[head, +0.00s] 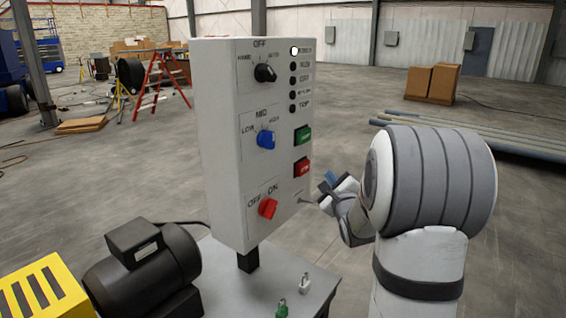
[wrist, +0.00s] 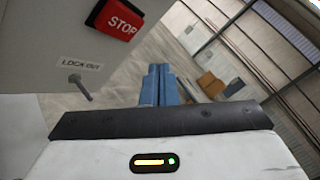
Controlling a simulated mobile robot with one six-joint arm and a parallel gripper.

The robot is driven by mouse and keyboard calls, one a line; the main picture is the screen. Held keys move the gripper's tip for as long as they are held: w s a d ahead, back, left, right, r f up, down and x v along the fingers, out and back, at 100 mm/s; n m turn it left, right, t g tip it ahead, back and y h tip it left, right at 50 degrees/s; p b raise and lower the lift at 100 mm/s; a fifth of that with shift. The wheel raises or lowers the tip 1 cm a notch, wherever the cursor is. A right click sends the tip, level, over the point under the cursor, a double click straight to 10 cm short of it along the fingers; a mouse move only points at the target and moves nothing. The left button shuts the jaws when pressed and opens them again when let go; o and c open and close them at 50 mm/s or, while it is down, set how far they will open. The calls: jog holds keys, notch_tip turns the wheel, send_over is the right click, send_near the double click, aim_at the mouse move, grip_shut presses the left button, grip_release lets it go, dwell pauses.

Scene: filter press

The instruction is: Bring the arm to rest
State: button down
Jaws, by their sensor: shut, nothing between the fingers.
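My gripper (head: 331,180) is just right of the grey control box (head: 225,130) in the head view, level with its lower buttons. In the wrist view its blue fingers (wrist: 159,70) are together, with nothing between them. They point past the right edge of the box, out toward the open hall. The arm is bent, with its large rounded joint at the right of the head view. A lock-out pin (wrist: 80,87) sticks out of the box face to the left of the fingers, apart from them.
The box has a black knob (head: 265,73), a blue knob (head: 266,139), a red knob (head: 267,208), a green button (head: 302,135) and a red STOP button (head: 302,168). A green padlock (head: 281,309) and a pale one (head: 304,283) are on the stand below. A black motor (head: 145,265) is at lower left.

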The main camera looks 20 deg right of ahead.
jog(key=s+a+n+g+y+p, duration=0.1)
jog(key=s+a+n+g+p, duration=0.1)
jog(key=s+a+n+g, duration=0.3)
jog(key=s+a+n+g+p, duration=0.3)
jog(key=s+a+n+g, duration=0.2)
jog(key=s+n, duration=0.8)
jog(key=s+a+f+n+g+y+p, duration=0.1)
jog(key=s+a+n+g+p, duration=0.2)
jog(key=s, duration=1.2)
jog(key=a+n+g, duration=0.3)
jog(key=a+n, duration=0.2)
jog(key=n, duration=0.1)
jog(key=shift+a+n+y, duration=0.3)
jog(key=shift+a+n, duration=0.1)
